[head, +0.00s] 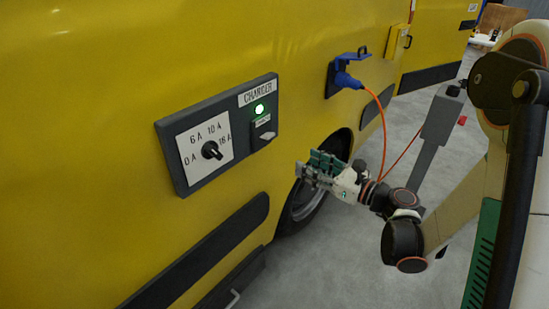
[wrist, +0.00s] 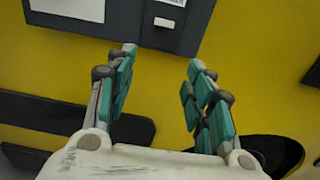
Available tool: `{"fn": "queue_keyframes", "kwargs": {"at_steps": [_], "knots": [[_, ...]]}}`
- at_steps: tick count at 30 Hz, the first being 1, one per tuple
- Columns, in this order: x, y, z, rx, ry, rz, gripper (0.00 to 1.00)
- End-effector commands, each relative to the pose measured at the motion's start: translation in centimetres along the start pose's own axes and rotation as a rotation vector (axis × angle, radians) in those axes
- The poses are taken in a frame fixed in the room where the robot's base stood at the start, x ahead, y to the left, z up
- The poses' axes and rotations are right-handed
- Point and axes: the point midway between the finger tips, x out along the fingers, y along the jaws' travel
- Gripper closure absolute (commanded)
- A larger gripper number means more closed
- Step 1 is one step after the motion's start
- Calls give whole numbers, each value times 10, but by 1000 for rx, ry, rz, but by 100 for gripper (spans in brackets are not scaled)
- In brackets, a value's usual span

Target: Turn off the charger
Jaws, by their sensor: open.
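The charger panel (head: 184,176) is a dark grey plate on the yellow vehicle side, labelled CHARGER. Its lamp (head: 259,109) glows green. A pale switch (head: 267,136) juts out below a small label under the lamp; it also shows in the wrist view (wrist: 164,22). To its left is a black rotary knob (head: 211,150) on a white dial marked 0A, 6A, 10A and 16A; I cannot tell its exact setting. My gripper (head: 310,169) is open and empty, right of and below the panel. In the wrist view, my fingers (wrist: 162,58) point towards the panel's lower edge, below the switch.
A blue plug (head: 346,78) with an orange cable sits in a socket right of the panel, and the cable hangs behind my gripper. A dark rail (head: 205,250) runs below the panel. A wheel (head: 303,205) is below my gripper.

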Motion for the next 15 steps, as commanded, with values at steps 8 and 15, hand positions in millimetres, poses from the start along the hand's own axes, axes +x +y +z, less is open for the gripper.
{"fn": "queue_keyframes", "kwargs": {"at_steps": [8, 15], "knots": [[22, 1, 2, -1, -18, 1, 52], [69, 1, -1, -1, -17, 1, 52]]}}
